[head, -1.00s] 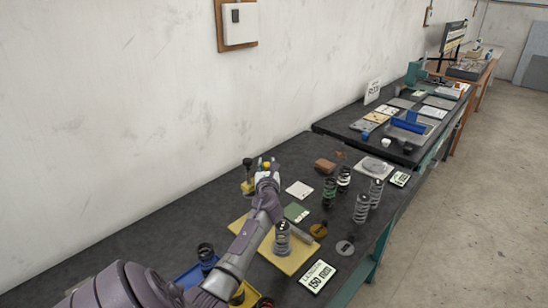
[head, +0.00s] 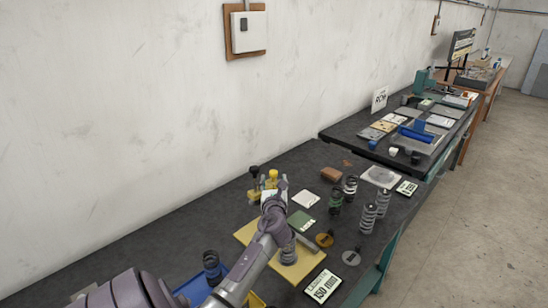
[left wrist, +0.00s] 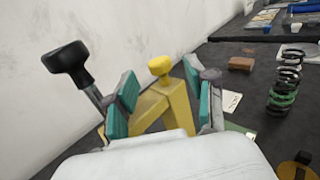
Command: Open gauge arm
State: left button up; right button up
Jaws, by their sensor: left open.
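The gauge is a yellow fixture (left wrist: 172,100) by the wall side of the table. It has a yellow knob (left wrist: 160,66) on top and a black-knobbed lever (left wrist: 68,58) tilted to the left. In the head view, the black knob (head: 254,171) and yellow knob (head: 272,174) stand just beyond my left gripper (head: 272,190). In the left wrist view, my left gripper (left wrist: 159,76) is open, its green-padded fingers on either side of the yellow fixture. The black knob lies outside the left finger. Contact cannot be told. My right gripper is not in view.
A yellow board (head: 250,231) with a spring (head: 288,252) lies under my left arm. Several springs, including a green-and-black one (head: 335,201), stand to the right. A brown block (head: 331,174) lies behind them. The wall (head: 110,120) closes the far left side.

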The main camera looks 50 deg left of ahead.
pick_arm(q)
jog(key=v, duration=0.7)
jog(key=shift+d, duration=0.2)
jog(key=shift+s+f, duration=0.1)
